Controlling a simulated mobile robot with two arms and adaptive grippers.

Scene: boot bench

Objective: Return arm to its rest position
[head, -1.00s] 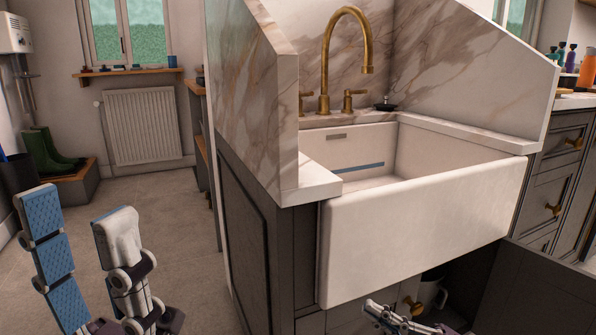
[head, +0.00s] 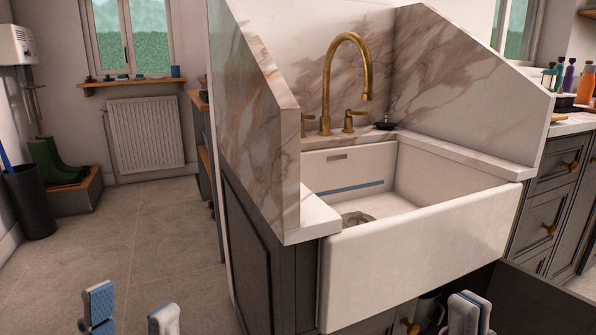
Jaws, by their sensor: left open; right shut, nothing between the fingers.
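My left gripper (head: 131,306) is at the bottom left of the head view. Its two fingers, with blue and pale pads, stand upright and well apart, with nothing between them. Only the finger ends show; its arm is out of view. My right gripper (head: 468,313) is at the bottom edge, right of centre, below the front of the sink. Its fingers point up and are closed together, with nothing held. The rest of the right arm is out of view.
A white sink (head: 420,260) with a brass tap (head: 367,75) stands between marble panels. Below it is an open cabinet space with an open dark door (head: 540,305). Floor (head: 150,235) is clear at left. Green boots (head: 50,162) and a dark bin (head: 30,203) stand further back.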

